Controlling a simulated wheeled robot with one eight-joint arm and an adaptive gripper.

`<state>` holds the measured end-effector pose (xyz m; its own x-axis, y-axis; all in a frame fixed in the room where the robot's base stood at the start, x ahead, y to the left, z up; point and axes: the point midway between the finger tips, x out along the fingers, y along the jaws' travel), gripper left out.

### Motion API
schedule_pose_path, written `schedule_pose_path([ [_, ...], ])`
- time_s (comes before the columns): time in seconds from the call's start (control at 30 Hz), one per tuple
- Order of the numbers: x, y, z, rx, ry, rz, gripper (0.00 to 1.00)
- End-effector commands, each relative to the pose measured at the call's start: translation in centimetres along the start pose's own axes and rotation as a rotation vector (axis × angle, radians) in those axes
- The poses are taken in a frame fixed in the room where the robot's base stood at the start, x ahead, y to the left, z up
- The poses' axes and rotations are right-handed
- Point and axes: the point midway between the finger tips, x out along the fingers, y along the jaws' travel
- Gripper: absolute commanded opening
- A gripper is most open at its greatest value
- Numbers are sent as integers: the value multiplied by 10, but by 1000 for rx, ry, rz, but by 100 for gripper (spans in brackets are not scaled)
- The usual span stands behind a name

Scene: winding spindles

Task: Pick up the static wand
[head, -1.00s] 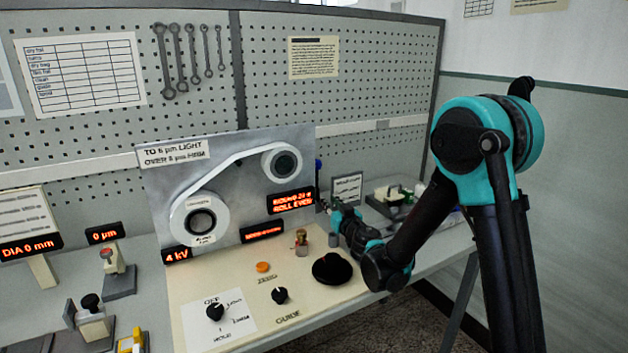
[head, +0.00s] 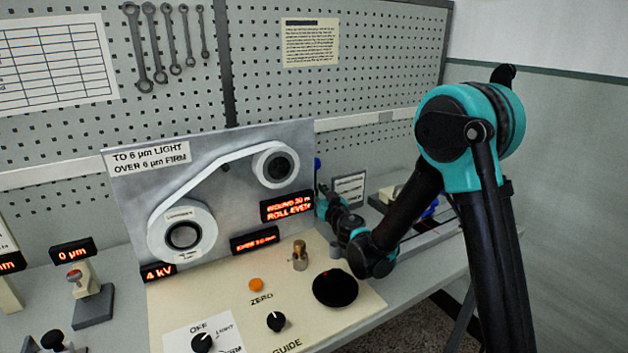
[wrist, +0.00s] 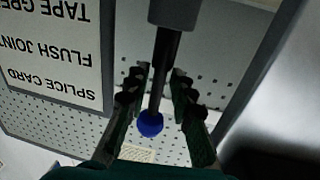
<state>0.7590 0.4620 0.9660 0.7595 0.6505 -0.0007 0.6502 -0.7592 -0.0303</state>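The static wand appears to be the dark rod with a blue ball tip (wrist: 150,123) in the wrist view. It comes out of a grey sleeve at the top of that view. My gripper (wrist: 155,92) is open, with one finger on each side of the rod and a visible gap. In the head view the blue tip (head: 317,163) shows at the right edge of the grey panel.
The grey winder panel (head: 130,200) stands left of my gripper. A brass-topped post (head: 300,255) and a black knob (head: 335,288) are on the cream deck. A small sign (head: 350,188) stands close behind my arm. The pegboard (head: 370,85) closes the back.

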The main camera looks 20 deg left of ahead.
Motion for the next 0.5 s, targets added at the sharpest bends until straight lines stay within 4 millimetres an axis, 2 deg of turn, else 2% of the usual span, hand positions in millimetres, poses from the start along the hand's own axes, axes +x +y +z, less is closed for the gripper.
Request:
schedule_pose_path([
  [0.2, 0, 0, 0, 0, 0, 0, 23],
  [0.4, 0, 0, 0, 0, 0, 0, 0],
  [0.5, 0, 0, 0, 0, 0, 0, 0],
])
